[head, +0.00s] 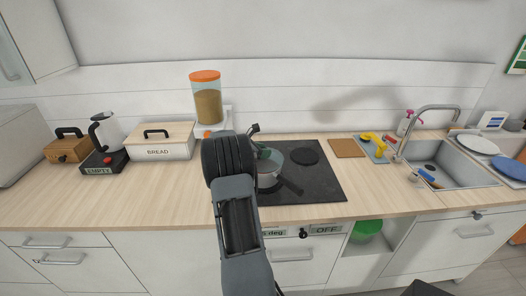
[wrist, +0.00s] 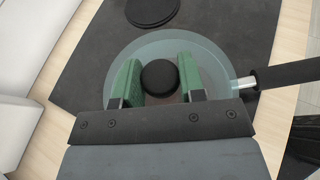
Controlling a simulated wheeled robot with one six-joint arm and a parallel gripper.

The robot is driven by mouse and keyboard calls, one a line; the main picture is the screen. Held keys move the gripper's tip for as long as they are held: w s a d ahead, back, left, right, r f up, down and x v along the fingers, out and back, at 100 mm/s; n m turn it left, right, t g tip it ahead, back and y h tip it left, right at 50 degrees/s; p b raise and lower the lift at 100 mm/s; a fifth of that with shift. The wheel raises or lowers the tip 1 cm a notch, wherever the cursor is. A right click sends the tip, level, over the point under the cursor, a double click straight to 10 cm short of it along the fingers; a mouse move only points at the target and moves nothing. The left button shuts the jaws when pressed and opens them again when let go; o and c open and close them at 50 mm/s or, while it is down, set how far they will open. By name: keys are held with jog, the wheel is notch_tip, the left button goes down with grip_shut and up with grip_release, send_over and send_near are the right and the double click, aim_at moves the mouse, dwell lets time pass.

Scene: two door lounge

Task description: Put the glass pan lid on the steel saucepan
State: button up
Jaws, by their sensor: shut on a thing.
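The glass pan lid (wrist: 205,55) is a clear bluish disc with a round black knob (wrist: 159,77). My gripper (wrist: 160,82) has its green fingers on either side of the knob and is shut on it. The steel saucepan (head: 268,180) stands on the black hob, its dark handle (head: 291,187) pointing to the front right. The handle also shows at the right of the wrist view (wrist: 288,74). The lid is over the saucepan; I cannot tell whether it rests on the rim. In the head view my gripper (head: 262,153) is at the pan, partly hidden by my arm.
The black hob (head: 315,185) has free room right of the pan. A bread box (head: 160,150), kettle (head: 105,135) and cereal dispenser (head: 207,105) stand left. A wooden board (head: 347,148) and sink (head: 450,165) are right.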

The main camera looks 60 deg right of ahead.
jog(key=shift+f, duration=0.1)
jog(key=o, duration=1.1)
jog(key=b+v, duration=0.2)
jog(key=v, duration=1.2)
jog(key=shift+d, duration=0.1)
